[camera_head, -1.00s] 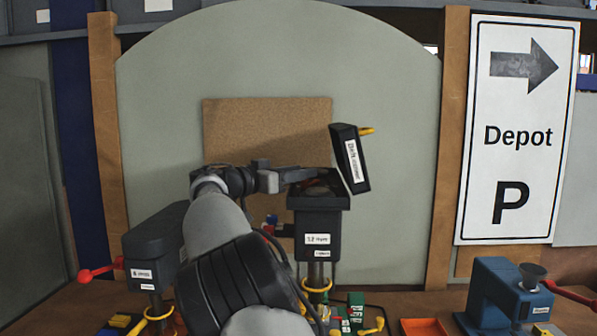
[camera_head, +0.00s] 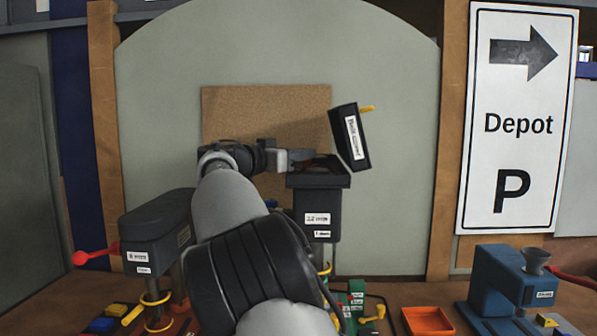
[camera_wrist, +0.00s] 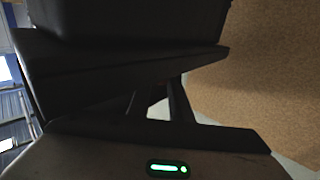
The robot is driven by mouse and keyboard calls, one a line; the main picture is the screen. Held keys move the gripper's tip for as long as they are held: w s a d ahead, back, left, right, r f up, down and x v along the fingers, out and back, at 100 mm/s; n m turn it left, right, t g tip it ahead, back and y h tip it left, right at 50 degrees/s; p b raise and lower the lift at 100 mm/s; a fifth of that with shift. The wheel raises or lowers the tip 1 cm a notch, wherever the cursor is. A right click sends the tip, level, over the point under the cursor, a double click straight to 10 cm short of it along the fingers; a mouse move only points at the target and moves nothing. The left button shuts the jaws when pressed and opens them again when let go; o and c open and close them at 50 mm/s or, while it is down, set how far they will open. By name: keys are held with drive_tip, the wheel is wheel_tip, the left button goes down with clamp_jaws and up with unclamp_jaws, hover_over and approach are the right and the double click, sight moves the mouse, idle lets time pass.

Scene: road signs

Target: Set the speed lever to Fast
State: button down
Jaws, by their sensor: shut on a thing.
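The middle drill press (camera_head: 318,205) has a dark head, and its black labelled cover (camera_head: 349,138) stands tilted open at the right, with a yellow tab on it. My gripper (camera_head: 303,158) reaches in from the left over the open top of this head, beside the cover. In the wrist view my dark fingers (camera_wrist: 160,105) are close together around something small inside the dark housing. I cannot make out the speed lever or its markings; the fingers and housing hide that spot.
Another dark drill press (camera_head: 157,228) with a red-knobbed handle stands left of my arm. A blue machine (camera_head: 502,280) and an orange tray (camera_head: 428,321) are at the right. A cork board (camera_head: 265,110) hangs behind the gripper. Small coloured parts lie on the bench.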

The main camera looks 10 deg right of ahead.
drive_tip(key=shift+s+d+f+n+t+y+b, duration=0.3)
drive_tip(key=shift+d+n+t+y+b, duration=0.3)
drive_tip(key=shift+b, duration=1.5)
drive_tip(key=shift+s+d+f+n+t+y+b, duration=0.25)
drive_tip(key=shift+d+n+t+y+b, duration=0.3)
drive_tip(key=shift+b, duration=1.5)
drive_tip(key=shift+s+d+r+n+t+y+b, duration=0.2)
drive_tip(key=shift+d+n+t+y+b, duration=0.35)
drive_tip(key=shift+y+b, duration=0.5)
drive_tip(key=shift+d+r+n+t+y+b, duration=0.3)
drive_tip(key=shift+n+t+b, duration=0.1)
drive_tip(key=shift+b, duration=0.2)
drive_tip(key=shift+a, duration=0.1)
drive_tip(key=c, duration=1.6)
unclamp_jaws()
drive_tip(key=shift+s, duration=0.1)
drive_tip(key=b+v, duration=0.5)
drive_tip(key=v, duration=1.2)
drive_tip(key=shift+s+r, duration=0.1)
drive_tip(key=shift+s, duration=0.1)
